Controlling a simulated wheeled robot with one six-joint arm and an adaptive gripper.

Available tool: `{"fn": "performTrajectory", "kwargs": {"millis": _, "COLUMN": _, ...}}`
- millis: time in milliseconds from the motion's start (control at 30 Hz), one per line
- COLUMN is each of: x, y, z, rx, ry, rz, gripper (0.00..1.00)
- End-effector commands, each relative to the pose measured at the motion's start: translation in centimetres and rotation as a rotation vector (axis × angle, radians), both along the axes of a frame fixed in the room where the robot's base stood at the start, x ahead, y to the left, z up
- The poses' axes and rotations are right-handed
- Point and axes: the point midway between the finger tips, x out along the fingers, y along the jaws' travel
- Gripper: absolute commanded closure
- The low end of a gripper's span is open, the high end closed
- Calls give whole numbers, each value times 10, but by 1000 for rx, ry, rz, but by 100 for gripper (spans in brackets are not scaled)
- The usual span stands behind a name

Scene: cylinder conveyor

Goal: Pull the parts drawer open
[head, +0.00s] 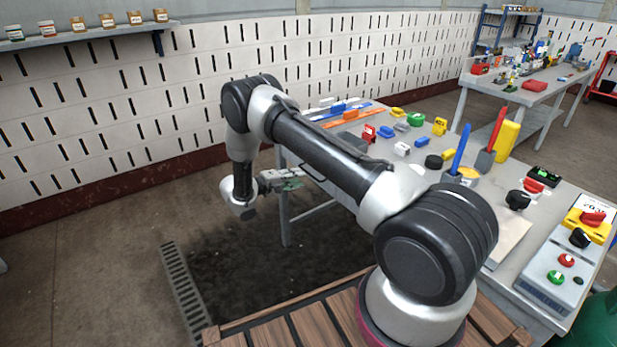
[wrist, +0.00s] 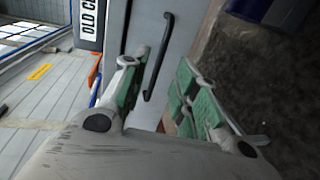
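The parts drawer (wrist: 190,25) shows in the wrist view as a grey front with a long black bar handle (wrist: 166,40). My gripper (wrist: 163,72) is open, with its green-padded fingers on either side of the handle's line. The handle's lower end is close to the left finger; I cannot tell whether they touch. The gripper holds nothing that I can see. In the head view my gripper (head: 284,183) is at the left end of the workbench, just below top height. My arm hides part of the bench there.
The workbench top (head: 385,165) holds several coloured parts, a blue and a red upright piece, and a control box (head: 553,275) with buttons. A second table (head: 540,95) stands at the back right. The floor left of the bench is clear, with a drain grate (head: 185,290).

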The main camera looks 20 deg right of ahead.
Motion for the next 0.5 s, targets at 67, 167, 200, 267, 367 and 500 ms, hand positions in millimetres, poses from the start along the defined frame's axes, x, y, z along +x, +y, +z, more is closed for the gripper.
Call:
{"fn": "performTrajectory", "kwargs": {"millis": 67, "x": 2, "y": -15, "z": -3, "rx": 0, "ry": 2, "rz": -5, "gripper": 70}}
{"fn": "performTrajectory", "kwargs": {"millis": 167, "x": 5, "y": -32, "z": -7, "rx": 1, "ry": 2, "rz": -5, "gripper": 70}}
{"fn": "performTrajectory", "kwargs": {"millis": 200, "x": 6, "y": -38, "z": -8, "rx": 1, "ry": 2, "rz": -5, "gripper": 70}}
{"fn": "performTrajectory", "kwargs": {"millis": 267, "x": 8, "y": -45, "z": -9, "rx": 1, "ry": 2, "rz": -4, "gripper": 70}}
{"fn": "performTrajectory", "kwargs": {"millis": 367, "x": 9, "y": -53, "z": -11, "rx": 2, "ry": 2, "rz": -3, "gripper": 70}}
{"fn": "performTrajectory", "kwargs": {"millis": 500, "x": 10, "y": -57, "z": -12, "rx": 2, "ry": 2, "rz": -2, "gripper": 70}}
